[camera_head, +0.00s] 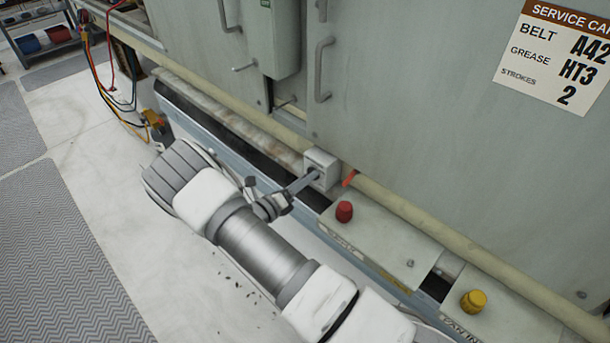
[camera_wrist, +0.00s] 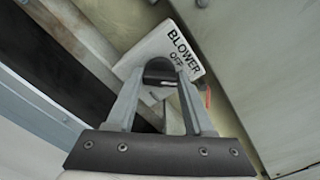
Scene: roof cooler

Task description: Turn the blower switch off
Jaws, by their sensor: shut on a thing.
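The blower switch is a small pale grey box (camera_head: 322,165) on the lower edge of the cabinet. In the wrist view its face (camera_wrist: 198,58) reads "BLOWER" and "OFF" and appears tilted. My gripper (camera_head: 313,177) reaches the front of the box from the lower left. In the wrist view my gripper (camera_wrist: 160,75) has its two fingers converging at the box, shut on a dark rounded switch part (camera_wrist: 159,66). The fingers hide much of that part, so I cannot tell its exact position.
A red knob (camera_head: 344,211) and a yellow knob (camera_head: 473,301) stand on the ledge to the right. A pale pipe (camera_head: 400,210) runs along the cabinet (camera_head: 430,120). An orange-red tag (camera_head: 349,178) is just right of the switch. Cables (camera_head: 95,75) hang at upper left.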

